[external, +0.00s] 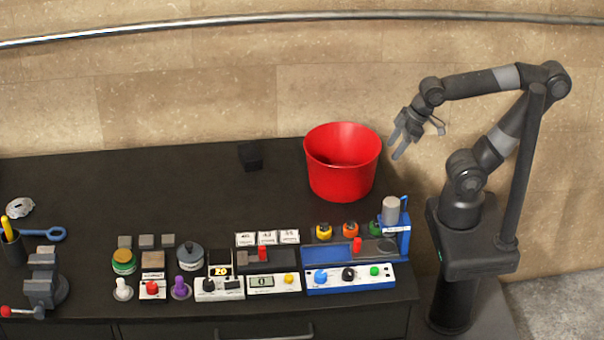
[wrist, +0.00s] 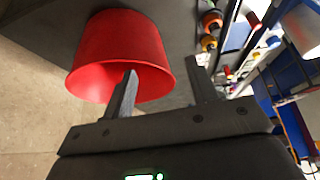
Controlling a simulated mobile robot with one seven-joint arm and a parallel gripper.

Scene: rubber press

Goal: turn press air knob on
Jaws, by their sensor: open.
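The press (external: 404,232) is a blue stand with a grey cylinder at the right end of the dark bench. Its white-and-blue front panel (external: 336,283) carries a blue knob (external: 321,276), a black knob (external: 349,274) and a green knob or button (external: 374,271). I cannot tell which is the air knob or read its setting. My gripper (external: 396,148) is open and empty, raised beside the red bucket, well above and behind the panel. In the wrist view its two fingers (wrist: 160,70) are apart, with the bucket behind the left one. Blue press parts show at the right there.
The red bucket (external: 341,175) stands at the bench's back right, close to my gripper. Several small devices, knobs and blocks line the front, including a white timer box (external: 273,283). A vise (external: 43,282) stands at the left. The bench's back left is clear.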

